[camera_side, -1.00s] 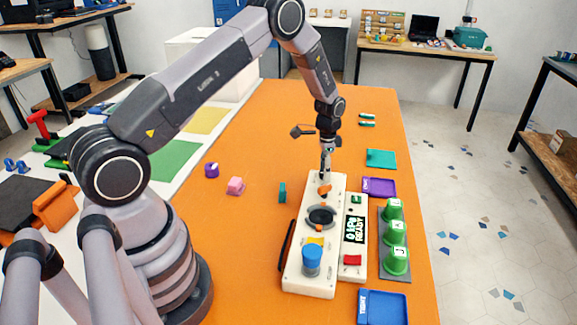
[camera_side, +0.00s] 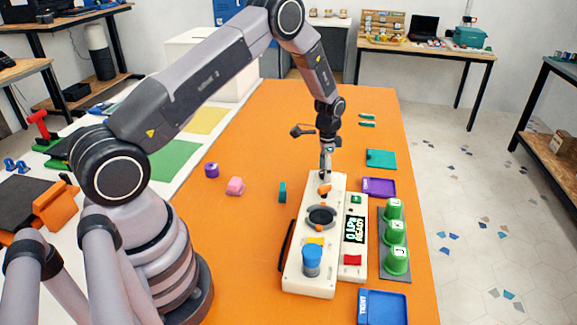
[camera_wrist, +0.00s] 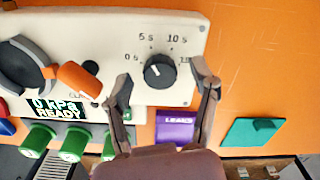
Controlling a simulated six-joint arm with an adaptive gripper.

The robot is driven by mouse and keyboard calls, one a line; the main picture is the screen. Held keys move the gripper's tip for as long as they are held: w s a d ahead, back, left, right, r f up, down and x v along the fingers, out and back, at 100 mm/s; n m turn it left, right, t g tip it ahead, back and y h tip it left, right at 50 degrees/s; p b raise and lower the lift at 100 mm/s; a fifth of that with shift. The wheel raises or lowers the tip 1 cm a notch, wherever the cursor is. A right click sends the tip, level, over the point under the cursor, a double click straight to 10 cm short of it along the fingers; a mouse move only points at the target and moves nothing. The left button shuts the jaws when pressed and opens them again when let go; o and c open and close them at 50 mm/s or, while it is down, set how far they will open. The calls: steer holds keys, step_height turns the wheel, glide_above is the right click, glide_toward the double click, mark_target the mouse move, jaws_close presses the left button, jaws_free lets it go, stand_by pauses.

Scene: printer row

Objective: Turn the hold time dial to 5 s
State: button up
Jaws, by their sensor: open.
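The hold time dial (camera_wrist: 159,70) is a round black knob on the white panel (camera_wrist: 185,30). Printed marks for 0 s, 5 s and 10 s and a partly covered one stand around it. A small light mark shows on the knob's face, but which label it points at is hard to tell. My gripper (camera_wrist: 161,84) is open, with one finger on each side of the dial in the wrist view and nothing held. In the side view my gripper (camera_side: 326,171) is over the far end of the panel and hides the dial. Contact with the dial cannot be told.
An orange lever (camera_wrist: 78,78) on a dark round part sits left of the dial. A display (camera_wrist: 57,109) reads READY. A purple tray (camera_wrist: 175,128), green cups (camera_wrist: 72,142) and a teal piece (camera_wrist: 252,132) lie nearby.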

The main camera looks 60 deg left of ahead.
step_height(320, 180, up, 12)
stand_by(0.5)
